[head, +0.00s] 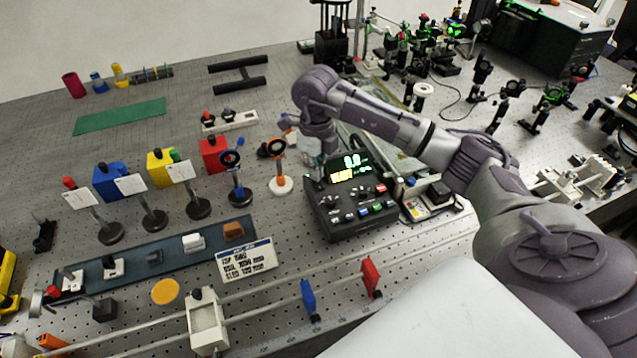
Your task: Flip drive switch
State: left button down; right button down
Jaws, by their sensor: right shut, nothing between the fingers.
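A dark control box (348,227) with a lit green and amber display (349,167) stands on the bench right of the middle. Its sloped panel carries several small knobs, toggles and coloured buttons (378,207). Which of these is the drive switch is too small to tell. My right arm reaches in from the right, behind the box. My right gripper (317,174) points down at the box's back left corner, beside the display. It is shut and holds nothing. Whether its tips touch the box cannot be told. My left gripper is not in view.
Two ring holders on posts, one with a white base (280,185), stand just left of the box. A labelled card (246,261) and a rail with a red clamp (371,277) lie in front. A keypad device (430,203) sits to its right. Optics crowd the back right.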

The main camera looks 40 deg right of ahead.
jog(key=shift+f+b, duration=0.45)
jog(key=shift+f, duration=0.15)
jog(key=shift+s, duration=0.1)
jog(key=shift+r+p, duration=0.65)
jog(key=shift+r, duration=0.25)
jog(key=shift+r+p, duration=1.65)
jog(key=shift+r, duration=1)
